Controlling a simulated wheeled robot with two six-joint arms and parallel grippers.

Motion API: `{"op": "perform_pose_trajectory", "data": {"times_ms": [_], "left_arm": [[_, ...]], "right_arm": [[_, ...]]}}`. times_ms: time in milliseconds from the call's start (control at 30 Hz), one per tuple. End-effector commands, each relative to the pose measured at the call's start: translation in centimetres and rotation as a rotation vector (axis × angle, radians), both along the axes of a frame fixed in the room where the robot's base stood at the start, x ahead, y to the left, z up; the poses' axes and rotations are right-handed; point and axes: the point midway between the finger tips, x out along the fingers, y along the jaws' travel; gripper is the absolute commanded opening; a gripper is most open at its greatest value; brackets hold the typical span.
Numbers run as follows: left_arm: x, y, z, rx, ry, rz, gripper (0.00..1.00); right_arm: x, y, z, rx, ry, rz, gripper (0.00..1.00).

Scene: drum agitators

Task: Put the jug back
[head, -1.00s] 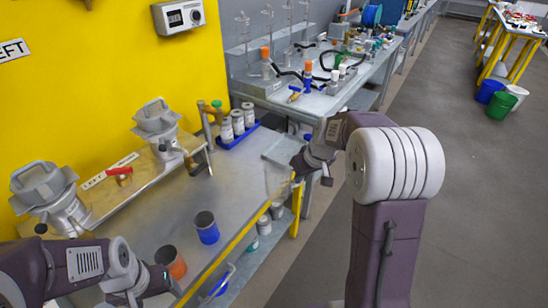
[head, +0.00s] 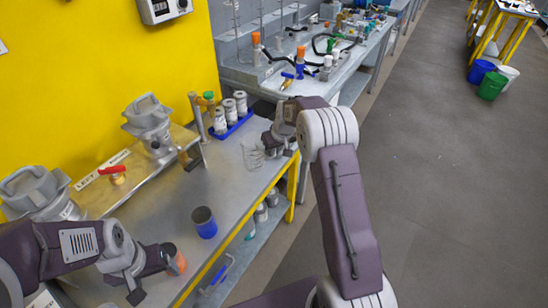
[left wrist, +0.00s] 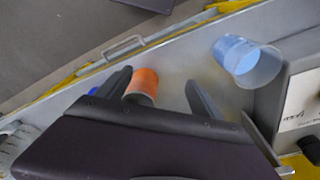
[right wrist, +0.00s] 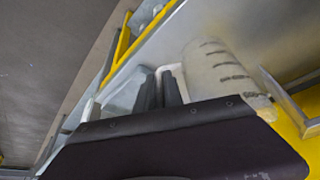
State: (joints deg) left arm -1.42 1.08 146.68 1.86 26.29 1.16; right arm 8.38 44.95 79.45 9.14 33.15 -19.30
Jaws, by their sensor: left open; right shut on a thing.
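The clear glass jug (head: 252,155) is over the far right part of the grey bench; I cannot tell whether it touches the top. My right gripper (head: 272,147) is beside it, on its right. In the right wrist view the jug (right wrist: 212,68) shows dark marks on its side, and my right gripper (right wrist: 162,88) is shut on its pale handle. My left gripper (head: 150,284) is open and empty at the near left of the bench. In the left wrist view an orange cup (left wrist: 142,84) lies beyond and between the open fingers.
A blue cup (head: 204,224) stands mid-bench. A blue tray (head: 234,128) with white containers is behind the jug. A pale blue cup (left wrist: 240,58) shows in the left wrist view. The bench between blue cup and jug is clear.

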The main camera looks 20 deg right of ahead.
Motion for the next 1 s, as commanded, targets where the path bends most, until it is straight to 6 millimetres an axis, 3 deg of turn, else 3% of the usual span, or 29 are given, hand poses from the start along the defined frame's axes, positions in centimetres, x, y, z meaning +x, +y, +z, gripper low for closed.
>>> {"op": "perform_pose_trajectory", "data": {"times_ms": [167, 367, 733, 767, 833, 1000], "left_arm": [[0.0, 0.0, -0.1, 0.0, 0.0, 0.0, 0.76], [0.0, 0.0, -0.2, 0.0, 0.0, 0.0, 0.76], [0.0, 0.0, -0.6, 0.0, 0.0, 0.0, 0.76], [0.0, 0.0, -0.5, 0.0, 0.0, 0.0, 0.76], [0.0, 0.0, -0.5, 0.0, 0.0, 0.0, 0.76], [0.0, 0.0, -0.5, 0.0, 0.0, 0.0, 0.76]], "right_arm": [[0.0, 0.0, -0.7, 0.0, 0.001, -0.001, 0.0], [0.0, 0.0, -4.0, 0.0, 0.002, -0.001, 0.0], [0.0, 0.0, -4.5, 0.0, -0.001, 0.0, 0.0], [0.0, 0.0, -4.5, 0.0, -0.001, 0.0, 0.17], [0.0, 0.0, -4.4, 0.0, 0.0, 0.0, 0.34], [0.0, 0.0, -4.4, 0.0, 0.0, 0.0, 0.34]]}}
